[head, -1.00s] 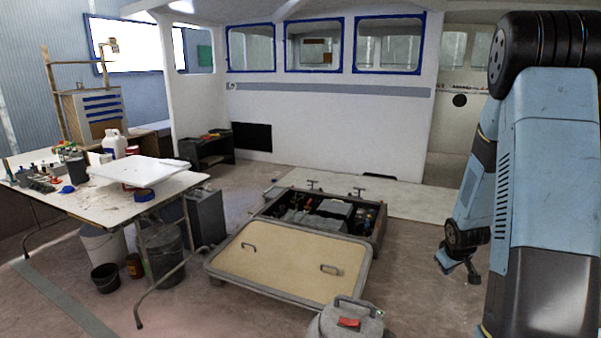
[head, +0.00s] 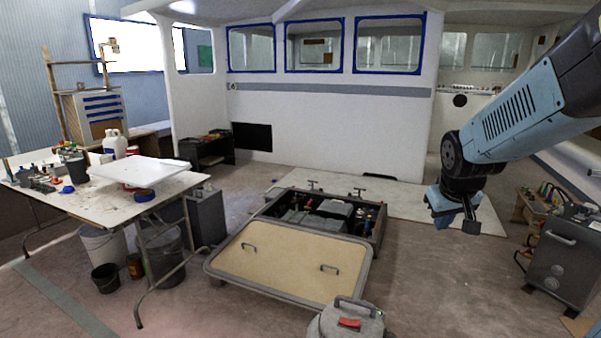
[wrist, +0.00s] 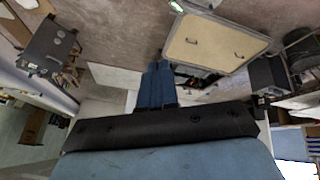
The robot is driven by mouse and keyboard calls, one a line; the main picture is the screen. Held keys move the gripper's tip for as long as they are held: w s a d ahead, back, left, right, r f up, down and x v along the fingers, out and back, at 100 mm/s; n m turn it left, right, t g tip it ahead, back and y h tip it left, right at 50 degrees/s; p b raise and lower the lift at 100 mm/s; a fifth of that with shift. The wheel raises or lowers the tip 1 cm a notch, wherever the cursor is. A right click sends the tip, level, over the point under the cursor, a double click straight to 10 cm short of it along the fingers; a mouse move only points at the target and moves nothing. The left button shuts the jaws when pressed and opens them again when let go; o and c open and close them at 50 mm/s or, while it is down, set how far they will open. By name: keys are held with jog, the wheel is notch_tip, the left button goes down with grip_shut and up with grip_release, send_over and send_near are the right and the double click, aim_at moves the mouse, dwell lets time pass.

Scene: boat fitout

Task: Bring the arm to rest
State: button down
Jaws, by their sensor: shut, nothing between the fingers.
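My gripper (head: 456,216) hangs at the end of my blue and black arm on the right side of the head view. It points downward over open floor, to the right of the open floor hatch, and touches nothing. In the wrist view its two blue fingers (wrist: 157,85) lie together, shut and empty.
The open hatch (head: 372,232) with its tan lid (head: 290,262) lies in the middle of the floor. A grey canister (head: 346,322) stands in front. A grey cabinet (head: 566,265) stands at right, also in the wrist view (wrist: 50,48). A cluttered table (head: 110,205) is at left.

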jog(key=s+a+r, duration=0.3)
jog(key=s+a, duration=0.1)
jog(key=s, duration=0.3)
jog(key=s+a+r+y, duration=0.1)
jog(key=s+a+r, duration=0.2)
jog(key=s, duration=0.5)
jog(key=shift+s+a+r+m+y, duration=0.3)
jog(key=shift+a+r+m, duration=0.1)
jog(key=shift+r, duration=0.05)
